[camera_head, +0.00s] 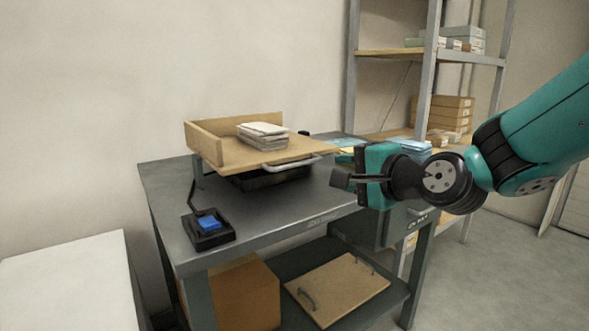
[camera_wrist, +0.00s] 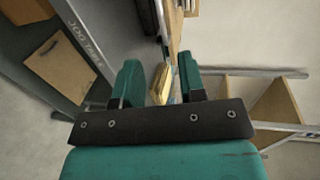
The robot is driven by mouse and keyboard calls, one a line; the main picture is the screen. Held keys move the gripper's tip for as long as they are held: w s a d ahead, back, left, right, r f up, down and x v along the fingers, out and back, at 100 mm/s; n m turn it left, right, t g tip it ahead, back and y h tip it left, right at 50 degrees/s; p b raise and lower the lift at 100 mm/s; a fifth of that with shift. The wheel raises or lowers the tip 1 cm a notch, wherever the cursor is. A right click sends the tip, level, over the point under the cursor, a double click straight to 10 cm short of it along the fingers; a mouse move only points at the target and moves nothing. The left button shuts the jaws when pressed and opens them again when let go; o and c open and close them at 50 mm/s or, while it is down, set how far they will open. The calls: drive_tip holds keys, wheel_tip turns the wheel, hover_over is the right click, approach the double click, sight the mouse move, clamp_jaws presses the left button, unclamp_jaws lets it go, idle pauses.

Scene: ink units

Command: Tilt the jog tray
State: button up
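The jog tray (camera_head: 215,148) is a shallow wooden tray with raised edges at its left and back. It sits above a black base, and its surface looks close to level. A stack of paper (camera_head: 263,136) lies on it. A metal bar handle (camera_head: 292,163) runs along its front edge. My gripper (camera_head: 346,179) is right of the tray and apart from the handle. In the wrist view my gripper (camera_wrist: 159,82) has its two green fingers spread, with nothing held. A yellowish object shows beyond the gap; I cannot tell what it is.
The tray is on a grey metal table (camera_head: 285,215). A black box with a blue button (camera_head: 209,224) sits at the table's front left. A lower shelf holds a cardboard box (camera_head: 245,293) and a board with handles (camera_head: 337,288). Metal shelving (camera_head: 432,60) stands behind.

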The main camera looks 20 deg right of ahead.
sight(296, 164)
drive_tip(key=p+x, duration=1.2)
drive_tip(key=x, duration=0.4)
drive_tip(key=shift+w+a, duration=0.15)
drive_tip(key=shift+w, duration=0.2)
clamp_jaws()
